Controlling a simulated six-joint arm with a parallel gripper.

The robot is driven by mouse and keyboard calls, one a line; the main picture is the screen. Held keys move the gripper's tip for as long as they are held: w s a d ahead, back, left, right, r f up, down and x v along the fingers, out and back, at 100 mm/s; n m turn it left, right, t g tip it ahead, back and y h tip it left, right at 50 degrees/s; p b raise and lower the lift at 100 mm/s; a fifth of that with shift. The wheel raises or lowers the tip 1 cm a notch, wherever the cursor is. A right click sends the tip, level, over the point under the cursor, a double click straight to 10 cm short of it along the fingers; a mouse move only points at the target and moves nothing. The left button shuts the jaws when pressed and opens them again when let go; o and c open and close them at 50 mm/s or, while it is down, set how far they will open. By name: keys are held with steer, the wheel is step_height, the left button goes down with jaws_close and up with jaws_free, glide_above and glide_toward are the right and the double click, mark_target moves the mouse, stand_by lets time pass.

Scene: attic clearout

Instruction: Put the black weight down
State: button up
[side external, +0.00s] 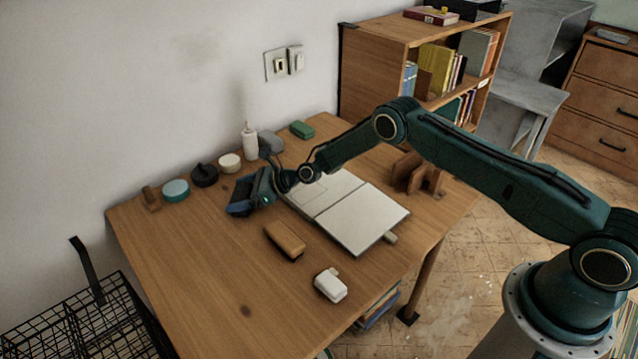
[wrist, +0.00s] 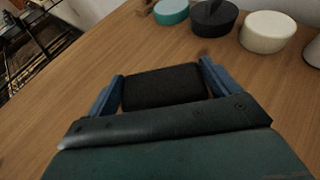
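My gripper (side external: 243,200) is over the left middle of the wooden table (side external: 190,265), left of the open notebook. In the wrist view, its two blue fingers (wrist: 163,85) stand on either side of a dark black block, the black weight (wrist: 163,88), and appear shut on it. The weight's near side is hidden behind the gripper body. In the side view the weight is mostly covered by the fingers. The gripper is low, and I cannot tell whether the weight touches the table.
A teal round tin (side external: 176,190), a black round knobbed object (side external: 204,175) and a cream tin (side external: 230,163) line the wall side. A white bottle (side external: 250,142) stands beyond. The notebook (side external: 355,220) lies right. A brown block (side external: 285,241) and white object (side external: 330,285) lie nearer. The front left is clear.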

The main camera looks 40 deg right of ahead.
steer(key=shift+o, duration=0.9)
steer(key=shift+r, duration=0.15)
steer(key=shift+v, duration=6)
